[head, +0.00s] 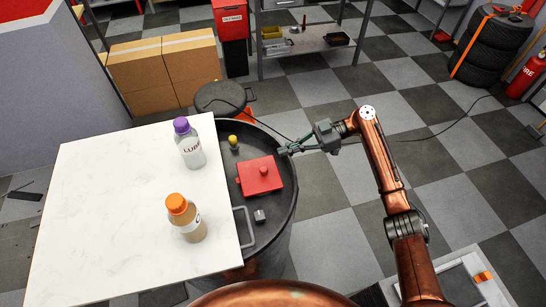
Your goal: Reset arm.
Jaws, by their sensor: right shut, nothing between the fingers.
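My right gripper (285,152) is at the right rim of a dark round drum top (228,132), with its arm coming in from the right. Its fingers are shut and empty, close to the upper right corner of a red box with a knob (259,178) on the drum top. I cannot tell whether the fingertips touch the rim. My left gripper is out of view.
A white tabletop (100,200) overlaps the drum's left side. It holds a purple-capped bottle (190,147) and an orange-capped bottle (188,222). A small yellow item (233,141) and a grey block (260,216) lie on the drum. Cardboard boxes (160,65) stand behind. Checkered floor at right is mostly clear.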

